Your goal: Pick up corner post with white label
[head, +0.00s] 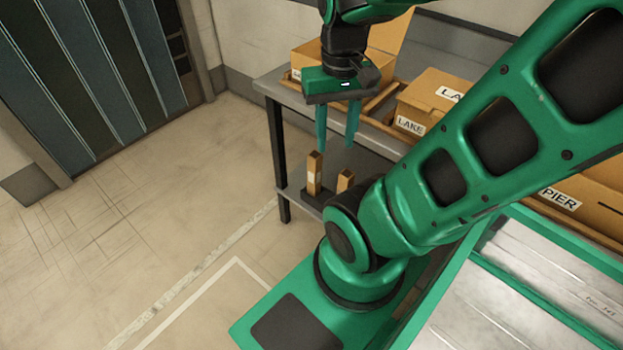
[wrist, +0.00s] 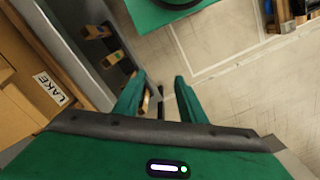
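A wooden post (head: 315,168) with a pale patch, probably the white label, stands upright in a dark holder on the low shelf in the head view. A shorter-looking post (head: 345,180) stands to its right. In the wrist view, one post (wrist: 147,101) shows partly behind the left finger, with two others (wrist: 113,57) (wrist: 97,32) farther up; no label is readable there. My gripper (head: 336,150) points down above the posts, apart from them. Its green fingers are spread with nothing between them, as the wrist view also shows (wrist: 160,80).
A grey table (head: 268,88) carries cardboard boxes, including one labelled LAKE (head: 425,100); its black leg (head: 277,150) stands left of the posts. The low shelf (head: 295,199) lies beneath the tabletop. The floor (head: 150,200) to the left is clear.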

